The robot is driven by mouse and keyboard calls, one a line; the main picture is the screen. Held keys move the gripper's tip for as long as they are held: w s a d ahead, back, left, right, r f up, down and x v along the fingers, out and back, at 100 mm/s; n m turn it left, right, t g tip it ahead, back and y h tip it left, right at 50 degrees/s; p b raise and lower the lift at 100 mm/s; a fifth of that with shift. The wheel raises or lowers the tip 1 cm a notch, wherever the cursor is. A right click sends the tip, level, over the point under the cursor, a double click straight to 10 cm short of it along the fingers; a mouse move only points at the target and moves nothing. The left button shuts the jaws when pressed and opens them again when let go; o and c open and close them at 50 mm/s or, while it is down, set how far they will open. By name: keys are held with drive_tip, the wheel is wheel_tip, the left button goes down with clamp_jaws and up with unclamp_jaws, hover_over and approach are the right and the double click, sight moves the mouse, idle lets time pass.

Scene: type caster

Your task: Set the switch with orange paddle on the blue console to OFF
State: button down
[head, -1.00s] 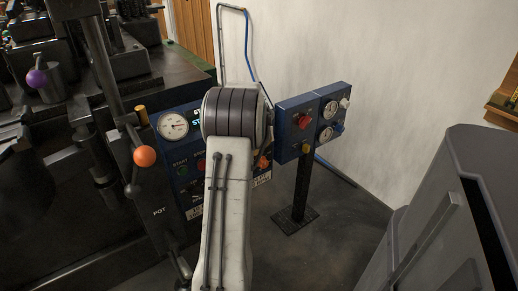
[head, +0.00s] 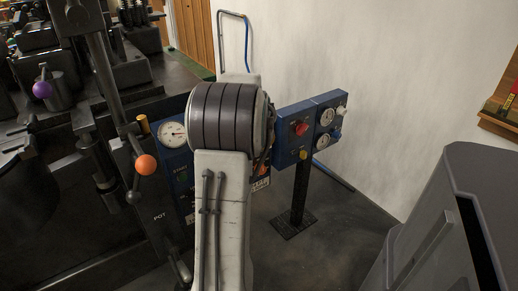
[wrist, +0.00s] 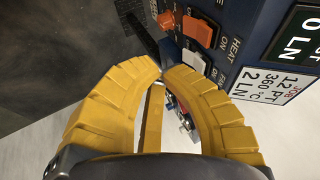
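The blue console (wrist: 250,20) fills the upper right of the wrist view. Its orange paddle (wrist: 197,31) sits near the console's edge, beside HEAT and ON lettering. A white paddle (wrist: 196,62) lies just nearer, by the FAN lettering. My gripper (wrist: 162,70) has its yellow fingers bowed, with the tips drawn together. The tips appear just short of the white paddle, with the orange one farther on; contact cannot be told. No held object shows. In the head view, my arm hides much of the console (head: 178,160) and the gripper.
A red knob (wrist: 166,20) and a black bar (wrist: 137,32) lie beyond the fingertips. A separate blue box on a post (head: 293,135) stands right of my arm. A grey cabinet (head: 440,215) stands at right. An orange-ball lever (head: 146,165) is at left.

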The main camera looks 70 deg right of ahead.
drive_tip(key=shift+a+r, duration=0.15)
drive_tip(key=shift+r, duration=0.05)
drive_tip(key=shift+r, duration=0.1)
drive_tip(key=p, duration=0.4)
drive_tip(key=shift+s+r+p, duration=0.2)
drive_tip(key=shift+r+p, duration=0.1)
drive_tip(key=shift+d+f+p, duration=0.1)
drive_tip(key=shift+d+p, duration=0.1)
drive_tip(key=shift+p, duration=0.5)
drive_tip(key=shift+f, duration=0.2)
drive_tip(key=w+d+f+b, duration=0.4)
drive_tip(key=d+f, duration=0.3)
drive_tip(key=f, duration=0.2)
drive_tip(key=shift+f, duration=0.35)
